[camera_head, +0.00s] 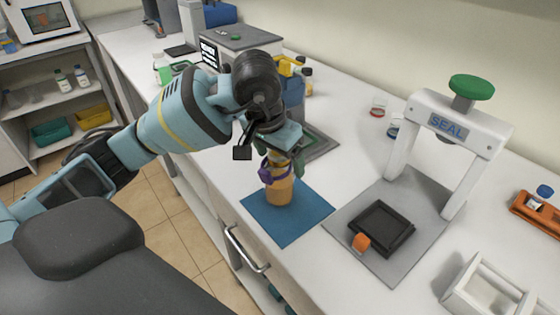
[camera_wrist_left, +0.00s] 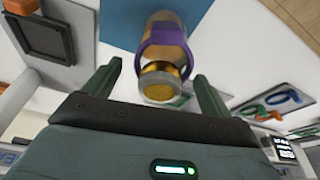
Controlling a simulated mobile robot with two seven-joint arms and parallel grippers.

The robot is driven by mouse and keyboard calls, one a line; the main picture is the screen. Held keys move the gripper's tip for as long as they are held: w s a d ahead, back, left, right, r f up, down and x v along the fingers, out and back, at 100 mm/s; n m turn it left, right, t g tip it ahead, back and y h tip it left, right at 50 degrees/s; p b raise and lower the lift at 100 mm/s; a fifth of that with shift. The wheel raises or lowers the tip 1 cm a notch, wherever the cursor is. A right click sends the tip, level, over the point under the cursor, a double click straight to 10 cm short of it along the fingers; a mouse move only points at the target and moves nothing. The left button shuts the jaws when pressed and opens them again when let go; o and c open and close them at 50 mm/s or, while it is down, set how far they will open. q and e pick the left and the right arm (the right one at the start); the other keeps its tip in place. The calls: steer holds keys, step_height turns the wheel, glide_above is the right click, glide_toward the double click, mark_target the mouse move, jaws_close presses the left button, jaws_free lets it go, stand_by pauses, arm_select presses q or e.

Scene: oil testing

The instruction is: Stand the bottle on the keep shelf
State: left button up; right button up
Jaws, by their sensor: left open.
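The bottle (camera_head: 279,188) is amber with a purple band and stands upright on a blue mat (camera_head: 300,222) on the counter. In the left wrist view the bottle (camera_wrist_left: 165,55) shows its gold neck and pale cap between the fingers. My left gripper (camera_head: 276,152) is directly above the bottle in the head view. In the left wrist view its two green fingers (camera_wrist_left: 158,85) are spread apart on either side of the cap, with gaps. The shelving unit (camera_head: 60,100) at the far left holds small bottles; which shelf is the keep shelf I cannot tell. My right gripper is not in view.
A white press marked SEAL (camera_head: 447,127) with a green knob stands right of the mat, with a black tray (camera_head: 382,229) and orange block (camera_head: 361,242) at its base. A white rack (camera_head: 487,290) is at the lower right. Machines stand behind my left arm.

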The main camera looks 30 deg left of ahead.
arm_select(q)
steer(key=v, duration=1)
